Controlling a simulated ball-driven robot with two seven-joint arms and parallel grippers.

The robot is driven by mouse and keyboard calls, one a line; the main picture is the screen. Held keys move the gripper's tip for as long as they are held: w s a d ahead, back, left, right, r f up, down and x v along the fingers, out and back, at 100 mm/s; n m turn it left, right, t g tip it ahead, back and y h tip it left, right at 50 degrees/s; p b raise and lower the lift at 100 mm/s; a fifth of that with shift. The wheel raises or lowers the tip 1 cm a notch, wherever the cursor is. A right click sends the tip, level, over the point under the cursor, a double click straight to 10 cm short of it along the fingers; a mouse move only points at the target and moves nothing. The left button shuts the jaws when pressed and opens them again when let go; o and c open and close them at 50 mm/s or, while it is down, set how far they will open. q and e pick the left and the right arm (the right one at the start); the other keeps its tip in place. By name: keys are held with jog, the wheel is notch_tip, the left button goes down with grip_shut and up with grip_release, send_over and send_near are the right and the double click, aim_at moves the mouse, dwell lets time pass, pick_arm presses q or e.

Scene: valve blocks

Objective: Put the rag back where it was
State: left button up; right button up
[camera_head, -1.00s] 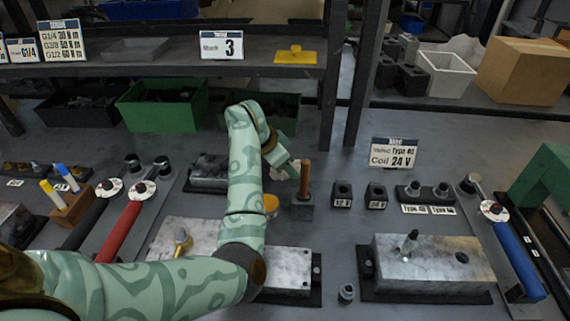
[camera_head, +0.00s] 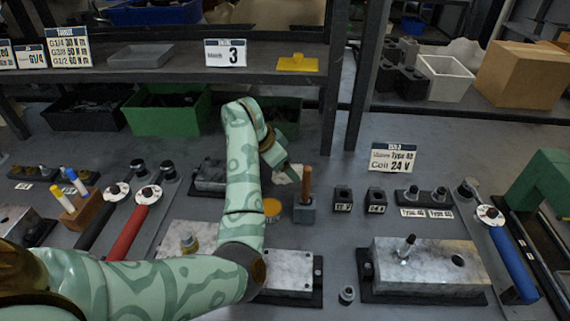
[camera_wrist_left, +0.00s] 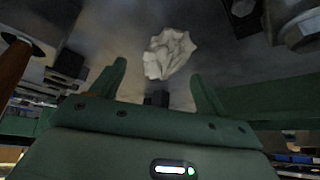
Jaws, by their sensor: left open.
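The rag (camera_wrist_left: 170,53) is a crumpled whitish cloth. In the left wrist view it lies on the grey bench just past the fingertips, roughly in line with the gap between them. In the head view a small pale part of it (camera_head: 289,174) shows beside my left gripper (camera_head: 283,164), left of an upright wooden handle (camera_head: 306,183). My left gripper (camera_wrist_left: 160,78) is open, with nothing visible between its two green fingers. Whether a fingertip touches the rag I cannot tell. My right gripper is not in view.
The wooden handle stands in a grey block close to my left gripper. A yellow-orange round piece (camera_head: 272,208) lies nearby. Metal valve blocks (camera_head: 425,262) stand in front, small dark coils (camera_head: 343,197) to the right. A shelf (camera_head: 270,66) overhangs green bins (camera_head: 165,110) behind.

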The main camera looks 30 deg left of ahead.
pick_arm(q)
jog(key=p+v, duration=0.3)
jog(key=v, duration=0.6)
jog(key=shift+p, duration=0.3)
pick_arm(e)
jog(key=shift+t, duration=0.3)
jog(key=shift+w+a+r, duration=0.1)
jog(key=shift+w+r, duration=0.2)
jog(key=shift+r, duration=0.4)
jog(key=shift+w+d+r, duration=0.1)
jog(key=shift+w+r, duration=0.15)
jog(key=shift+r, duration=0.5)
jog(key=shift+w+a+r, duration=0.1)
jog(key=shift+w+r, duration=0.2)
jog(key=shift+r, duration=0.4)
